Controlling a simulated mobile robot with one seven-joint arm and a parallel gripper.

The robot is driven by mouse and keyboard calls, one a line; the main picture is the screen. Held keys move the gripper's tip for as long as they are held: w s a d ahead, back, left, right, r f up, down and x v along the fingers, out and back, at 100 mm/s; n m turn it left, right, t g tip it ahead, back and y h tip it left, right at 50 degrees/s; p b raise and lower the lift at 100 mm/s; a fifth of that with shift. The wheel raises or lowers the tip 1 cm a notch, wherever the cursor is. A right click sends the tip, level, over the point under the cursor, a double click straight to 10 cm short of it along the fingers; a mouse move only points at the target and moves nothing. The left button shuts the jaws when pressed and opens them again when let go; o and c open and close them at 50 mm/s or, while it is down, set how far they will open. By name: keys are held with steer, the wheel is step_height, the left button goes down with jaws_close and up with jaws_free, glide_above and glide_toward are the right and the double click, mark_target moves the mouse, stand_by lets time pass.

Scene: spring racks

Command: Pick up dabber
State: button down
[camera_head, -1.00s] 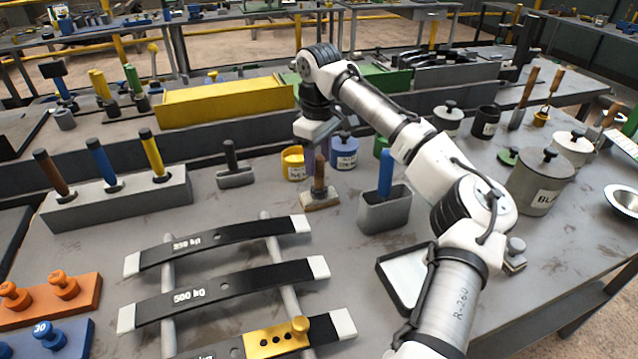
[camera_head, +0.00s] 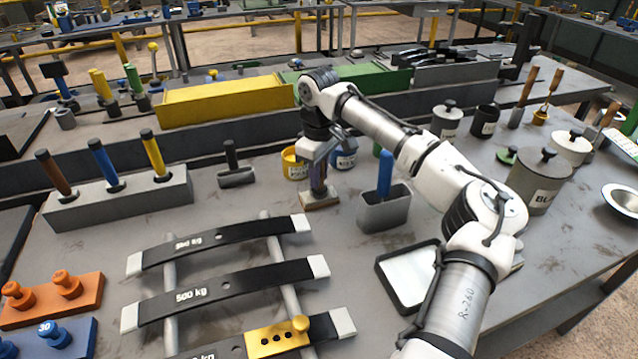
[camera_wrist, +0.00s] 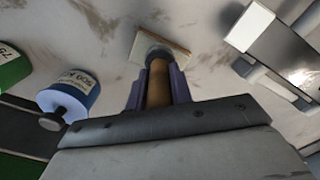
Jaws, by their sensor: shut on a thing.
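The dabber has a wooden handle and a flat, square, pale base. In the head view the dabber's base (camera_head: 320,201) rests on the grey bench, between the yellow pot and the grey holder. My gripper (camera_head: 318,182) is above that base, and its purple fingers hide most of the handle. In the wrist view the brown handle of the dabber (camera_wrist: 159,84) stands between the two fingers of my gripper (camera_wrist: 158,88), which are shut on it. The base shows beyond the fingertips and looks to be on the bench.
A grey holder with a blue handle (camera_head: 375,213) stands close on the right. A yellow pot (camera_head: 293,165) and a blue pot (camera_head: 344,160) are just behind. Black leaf springs (camera_head: 225,288) lie on a rack in front. A white-faced tray (camera_head: 409,277) lies at front right.

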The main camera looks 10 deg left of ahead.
step_height(320, 180, up, 18)
stand_by(0.6)
stand_by(0.5)
